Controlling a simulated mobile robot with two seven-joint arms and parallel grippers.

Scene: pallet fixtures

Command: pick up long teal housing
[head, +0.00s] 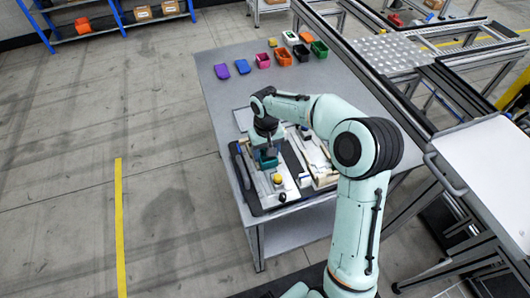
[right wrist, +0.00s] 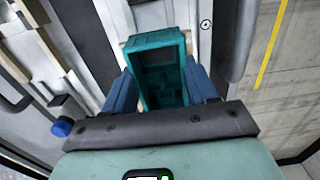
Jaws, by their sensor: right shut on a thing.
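The long teal housing (right wrist: 157,62) is an open, box-like part in the right wrist view, standing between the two blue fingers of my right gripper (right wrist: 160,88). The fingers are shut on its sides. In the head view the teal housing (head: 267,158) shows as a small patch below my right gripper (head: 266,148), over the pallet fixture (head: 249,183). The arm hides part of it there. I cannot tell whether it touches the fixture. My left gripper is in neither view.
The grey table (head: 225,100) carries a purple part (head: 222,71), a blue part (head: 243,66), an orange bin (head: 283,56) and a green bin (head: 319,49) at its far end. A yellow knob (head: 278,179) stands on the fixture. A conveyor frame (head: 400,105) runs along the right.

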